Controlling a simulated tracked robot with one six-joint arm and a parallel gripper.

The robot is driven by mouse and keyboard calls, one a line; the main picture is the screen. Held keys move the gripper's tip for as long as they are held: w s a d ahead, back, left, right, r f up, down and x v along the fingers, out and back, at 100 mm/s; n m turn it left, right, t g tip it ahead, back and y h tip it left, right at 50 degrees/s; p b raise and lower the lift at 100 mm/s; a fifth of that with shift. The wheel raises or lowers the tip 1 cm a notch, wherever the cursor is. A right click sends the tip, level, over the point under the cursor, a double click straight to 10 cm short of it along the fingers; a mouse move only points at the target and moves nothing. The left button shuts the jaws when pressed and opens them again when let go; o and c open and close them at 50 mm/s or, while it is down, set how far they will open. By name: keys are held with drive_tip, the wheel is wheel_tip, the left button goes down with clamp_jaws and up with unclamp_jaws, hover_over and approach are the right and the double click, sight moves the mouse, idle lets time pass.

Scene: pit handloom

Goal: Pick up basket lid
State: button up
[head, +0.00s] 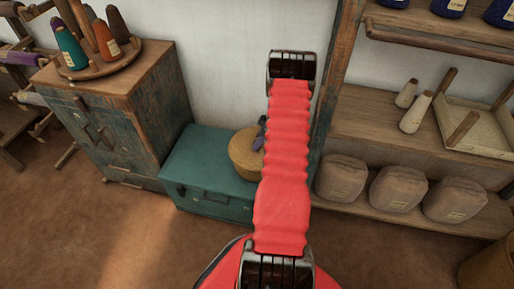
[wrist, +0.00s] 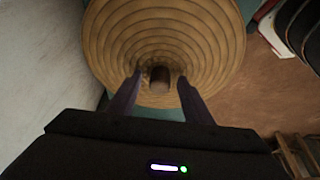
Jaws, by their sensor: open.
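The basket lid (head: 243,158) is a round tan woven piece with concentric rings, on the teal chest, partly hidden by my red-sleeved arm. It fills the top of the wrist view (wrist: 165,30), with a dark, short knob (wrist: 160,80) standing from its middle. My gripper (wrist: 160,77) is open, one finger on each side of the knob, with a visible gap on both sides. In the head view my gripper (head: 261,134) shows as a small purple-grey finger over the lid. Whether a basket is under the lid is not clear.
The teal chest (head: 200,165) stands against the white wall. A worn cabinet (head: 115,120) with a tray of thread cones is on its left. On the right, a wooden shelf (head: 345,130) holds white cones and a tray, with several grey sacks (head: 397,189) below. Floor in front is clear.

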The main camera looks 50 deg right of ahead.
drive_tip(key=shift+c, duration=0.7)
clamp_jaws()
